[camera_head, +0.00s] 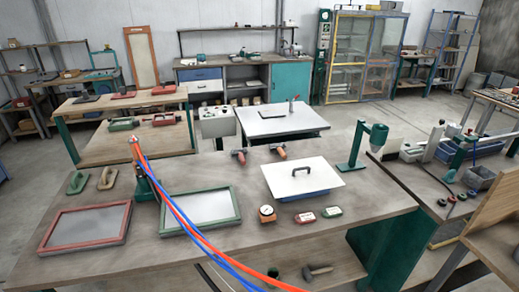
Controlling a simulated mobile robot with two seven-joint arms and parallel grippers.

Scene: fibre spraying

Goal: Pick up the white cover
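The white cover (318,184) is a flat, light panel with a dark arched handle (302,170) on top. It lies on a blue tray (305,195) on the near wooden table, right of the middle. Only the tray's front edge shows below the cover; its inside is hidden. Neither of my grippers is in view.
On the same table (240,243) are a red frame (87,227), a green frame (201,210), a round gauge (267,214), small red and green boxes and a green stand (352,150). Orange and blue hoses (195,229) cross the front. Bare wood surrounds the cover.

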